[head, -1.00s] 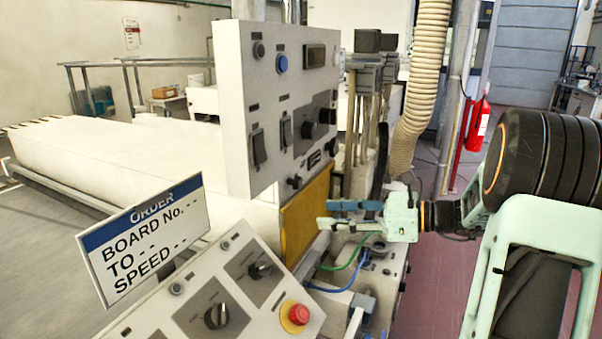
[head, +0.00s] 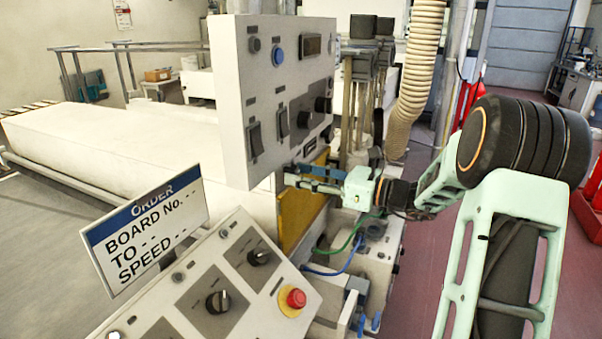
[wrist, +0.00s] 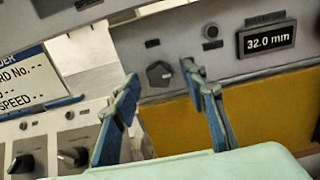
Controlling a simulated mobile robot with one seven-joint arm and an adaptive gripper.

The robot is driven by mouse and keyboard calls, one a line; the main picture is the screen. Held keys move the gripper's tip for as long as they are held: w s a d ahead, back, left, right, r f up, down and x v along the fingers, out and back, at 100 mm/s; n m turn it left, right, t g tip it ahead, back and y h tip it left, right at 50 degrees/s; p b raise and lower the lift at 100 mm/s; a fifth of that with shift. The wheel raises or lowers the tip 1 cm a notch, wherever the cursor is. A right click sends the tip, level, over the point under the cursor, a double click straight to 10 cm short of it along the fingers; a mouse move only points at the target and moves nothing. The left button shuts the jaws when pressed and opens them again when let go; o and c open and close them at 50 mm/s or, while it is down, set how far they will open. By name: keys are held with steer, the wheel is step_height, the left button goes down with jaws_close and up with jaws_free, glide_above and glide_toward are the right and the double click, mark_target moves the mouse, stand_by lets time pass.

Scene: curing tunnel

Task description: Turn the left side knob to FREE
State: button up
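A dark round knob (wrist: 160,73) sits on the grey lower strip of the control cabinet, left of the 32.0 mm display, in the wrist view. I cannot read any FREE mark by it. My gripper (wrist: 161,78) is open and empty, with its fingertips appearing on either side of this knob. I cannot tell whether they touch it. In the head view my gripper (head: 290,176) points left at the lower edge of the upright cabinet panel (head: 232,100). The knob is hidden there by the fingers.
A small button (wrist: 210,31) and the display (wrist: 267,40) are right of the knob. A sloped console (head: 185,292) with dark knobs and a red emergency button (head: 292,299) lies below. The order sign (head: 145,225) stands at left. Cables (head: 335,262) hang under my arm.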

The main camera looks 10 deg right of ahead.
steer(key=shift+w+a, duration=0.15)
steer(key=shift+a, duration=0.05)
jaws_close()
